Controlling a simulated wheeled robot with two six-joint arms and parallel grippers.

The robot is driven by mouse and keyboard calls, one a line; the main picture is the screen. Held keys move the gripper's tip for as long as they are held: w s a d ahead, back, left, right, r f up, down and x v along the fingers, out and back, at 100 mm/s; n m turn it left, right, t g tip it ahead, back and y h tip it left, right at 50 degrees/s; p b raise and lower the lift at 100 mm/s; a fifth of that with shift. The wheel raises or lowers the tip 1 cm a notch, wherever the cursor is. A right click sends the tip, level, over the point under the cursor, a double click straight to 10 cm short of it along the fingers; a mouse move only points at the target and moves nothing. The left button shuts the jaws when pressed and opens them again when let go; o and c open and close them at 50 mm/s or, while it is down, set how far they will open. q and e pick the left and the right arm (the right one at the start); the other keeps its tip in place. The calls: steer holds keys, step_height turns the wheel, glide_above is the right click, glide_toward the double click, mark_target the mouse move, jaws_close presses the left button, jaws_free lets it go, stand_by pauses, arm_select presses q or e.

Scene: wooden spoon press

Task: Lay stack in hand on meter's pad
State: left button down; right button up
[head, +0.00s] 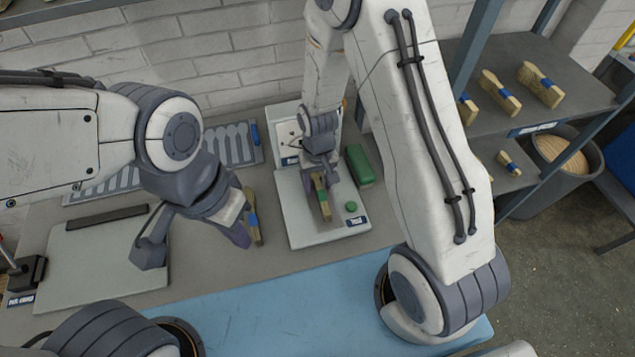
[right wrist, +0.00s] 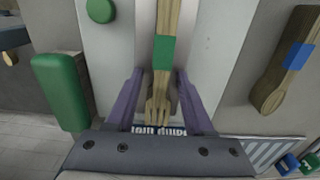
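The wooden spoon-and-fork stack with a green band (head: 325,205) is over the pale pad of the meter (head: 298,230), its length running toward the front. It shows in the right wrist view (right wrist: 164,50), fork tines between my right fingers. My right gripper (head: 320,165) is around this stack, with a narrow gap seen beside the fingers, so it looks open. Whether the stack touches the pad is hard to tell. A blue-banded stack (head: 252,215) lies beside the meter, also in the right wrist view (right wrist: 285,65). My left gripper (head: 240,225) hangs over it; its fingers are mostly hidden.
A green block (head: 359,166) is right of the meter, and a green button (head: 351,207) is on its front. A slotted tray (head: 235,145) lies behind, a pale board (head: 90,265) at left, and a blue mat (head: 290,310) in front. Shelves (head: 515,65) at right hold blue-banded stacks.

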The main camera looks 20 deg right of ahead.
mark_target(317, 184)
steer(key=shift+r, duration=0.15)
step_height(317, 184, up, 12)
arm_select(q)
steer(key=shift+f, duration=0.25)
arm_select(e)
steer(key=s+a+r+n, duration=0.3)
steer(key=s+a+r, duration=0.1)
steer(key=s, duration=0.6)
steer(key=s+a+r+n+y, duration=0.1)
steer(key=s+a+r+n, duration=0.2)
steer(key=s, duration=0.6)
step_height(317, 184, up, 2)
steer(key=shift+s+a+r+n, duration=0.1)
steer(key=shift+s+a+n, duration=0.3)
steer(key=shift+n, duration=0.3)
arm_select(q)
steer(key=shift+d, duration=0.1)
